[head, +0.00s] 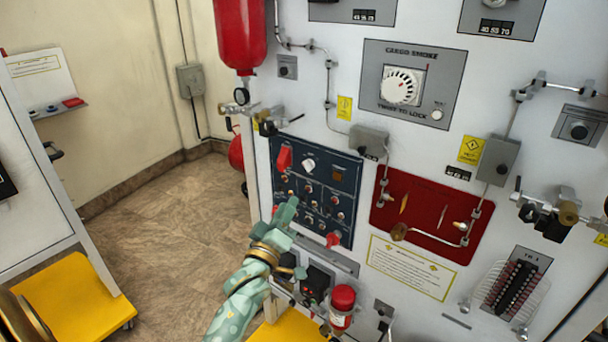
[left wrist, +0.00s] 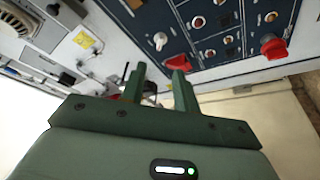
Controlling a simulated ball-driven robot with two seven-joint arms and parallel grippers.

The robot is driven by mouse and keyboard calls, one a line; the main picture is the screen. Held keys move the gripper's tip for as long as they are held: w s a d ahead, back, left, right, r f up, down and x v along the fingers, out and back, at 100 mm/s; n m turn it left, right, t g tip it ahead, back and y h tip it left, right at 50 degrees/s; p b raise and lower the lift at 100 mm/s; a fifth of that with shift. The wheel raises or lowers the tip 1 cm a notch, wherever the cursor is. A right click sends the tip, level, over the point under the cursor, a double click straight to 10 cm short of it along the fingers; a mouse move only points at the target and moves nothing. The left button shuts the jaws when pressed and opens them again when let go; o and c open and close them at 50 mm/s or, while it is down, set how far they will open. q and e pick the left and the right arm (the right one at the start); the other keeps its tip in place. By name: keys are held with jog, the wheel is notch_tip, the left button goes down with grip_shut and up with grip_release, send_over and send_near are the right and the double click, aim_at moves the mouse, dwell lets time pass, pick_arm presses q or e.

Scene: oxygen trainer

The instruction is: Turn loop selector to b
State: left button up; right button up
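A dark blue control panel (head: 343,187) on the white wall carries a white rotary knob (head: 308,165), a red switch cover (head: 284,159), a red knob (head: 333,239) and several small switches. The panel also shows in the left wrist view (left wrist: 215,12), with a white knob (left wrist: 160,40) and a red knob (left wrist: 273,47). I cannot read which control is the loop selector. My left gripper (head: 289,203) is in front of the panel's lower left, covering part of it. In the wrist view its fingers (left wrist: 158,72) stand apart with nothing seen between them. My right gripper is not in view.
A large white dial (head: 401,86) sits above on a grey plate. A red panel with pipes (head: 420,208) is to the right. Open floor (head: 165,215) lies to the left.

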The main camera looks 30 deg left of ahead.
aim_at(306, 169)
pick_arm(q)
jog(key=b+x, duration=0.1)
jog(key=x, duration=1.1)
jog(key=shift+w, duration=0.1)
jog(key=shift+f, duration=0.1)
grip_shut()
